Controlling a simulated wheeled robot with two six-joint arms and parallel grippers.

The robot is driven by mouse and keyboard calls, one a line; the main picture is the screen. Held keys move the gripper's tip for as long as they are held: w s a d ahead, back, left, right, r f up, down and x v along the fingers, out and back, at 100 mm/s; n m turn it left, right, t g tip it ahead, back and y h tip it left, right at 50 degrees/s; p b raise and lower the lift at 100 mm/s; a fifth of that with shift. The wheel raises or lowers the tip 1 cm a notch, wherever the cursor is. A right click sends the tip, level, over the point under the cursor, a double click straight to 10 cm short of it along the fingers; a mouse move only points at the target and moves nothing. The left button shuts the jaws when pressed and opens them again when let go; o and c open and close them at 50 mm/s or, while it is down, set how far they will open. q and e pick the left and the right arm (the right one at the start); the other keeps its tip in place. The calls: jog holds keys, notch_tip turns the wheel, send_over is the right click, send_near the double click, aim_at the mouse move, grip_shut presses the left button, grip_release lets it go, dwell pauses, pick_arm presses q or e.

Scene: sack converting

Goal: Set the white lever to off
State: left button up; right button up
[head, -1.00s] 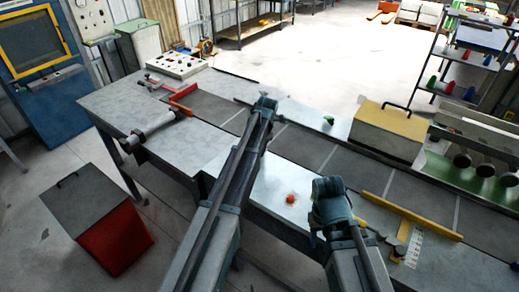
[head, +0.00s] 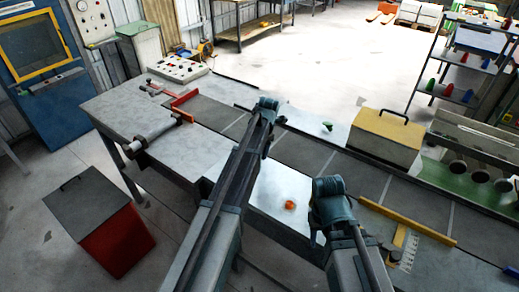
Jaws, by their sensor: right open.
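I cannot make out a white lever for certain. A pale control box (head: 178,68) with several coloured buttons stands at the far left end of the long table; any lever on it is too small to tell. My right arm bends at a blue-grey joint (head: 332,198) above the near table edge. My right gripper (head: 379,241) seems to show small and dark beside that arm, open and with nothing visible in it. My left arm reaches up over the table to a joint (head: 265,108); its gripper is not visible.
A red bin (head: 118,240) stands at left. Open floor (head: 320,60) lies behind.

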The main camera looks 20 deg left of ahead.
pick_arm(q)
notch_tip(320, 180, up, 10)
jog(key=s+d+p, duration=0.1)
jog(key=p, duration=0.7)
jog(key=shift+d+p, duration=0.25)
jog(key=shift+p, duration=0.15)
pick_arm(e)
notch_tip(320, 180, up, 10)
pick_arm(q)
jog(key=shift+s+f, duration=0.15)
jog(key=shift+s, duration=0.05)
pick_arm(e)
jog(key=shift+s+f, duration=0.1)
jog(key=shift+f, duration=0.05)
